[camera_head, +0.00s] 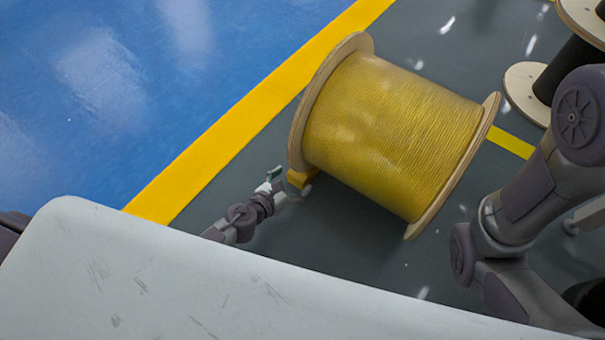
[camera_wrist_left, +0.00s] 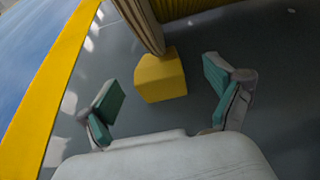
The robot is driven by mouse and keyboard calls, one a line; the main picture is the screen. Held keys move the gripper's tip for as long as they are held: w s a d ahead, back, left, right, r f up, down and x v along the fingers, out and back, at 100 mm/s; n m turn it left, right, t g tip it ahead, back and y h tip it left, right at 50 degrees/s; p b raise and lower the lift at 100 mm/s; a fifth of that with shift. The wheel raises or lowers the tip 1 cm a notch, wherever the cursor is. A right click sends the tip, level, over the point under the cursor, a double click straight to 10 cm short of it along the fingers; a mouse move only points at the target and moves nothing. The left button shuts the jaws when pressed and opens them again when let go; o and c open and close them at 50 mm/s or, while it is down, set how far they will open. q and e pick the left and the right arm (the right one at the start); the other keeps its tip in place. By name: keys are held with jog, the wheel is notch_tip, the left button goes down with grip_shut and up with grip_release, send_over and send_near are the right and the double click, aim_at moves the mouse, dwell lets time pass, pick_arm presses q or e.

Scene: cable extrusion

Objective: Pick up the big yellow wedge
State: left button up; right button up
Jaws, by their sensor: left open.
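The big yellow wedge (camera_wrist_left: 160,80) lies on the grey floor against the wooden rim of a large cable spool, at the top middle of the left wrist view. In the head view only a small part of the wedge (camera_head: 299,178) shows at the spool's lower left. My left gripper (camera_head: 285,182) is open just to the left of the wedge. In the left wrist view its two green-padded fingers (camera_wrist_left: 167,92) stand wide apart, with the wedge ahead and between them, apart from both. My right gripper is not in view.
The spool (camera_head: 390,135) of yellow cable lies on its side on the floor. A second, dark spool (camera_head: 560,75) stands at the upper right. A yellow floor stripe (camera_head: 250,110) borders a clear blue floor area (camera_head: 130,90) at the left.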

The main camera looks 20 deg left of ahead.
aim_at(296, 177)
pick_arm(q)
jog(key=x, duration=0.1)
jog(key=b+x, duration=0.1)
jog(key=x, duration=0.2)
jog(key=shift+a+f+b, duration=0.3)
jog(key=shift+f, duration=0.05)
jog(key=shift+w+d, duration=0.1)
jog(key=shift+w, duration=0.15)
jog(key=shift+c, duration=0.2)
jog(key=c, duration=1.4)
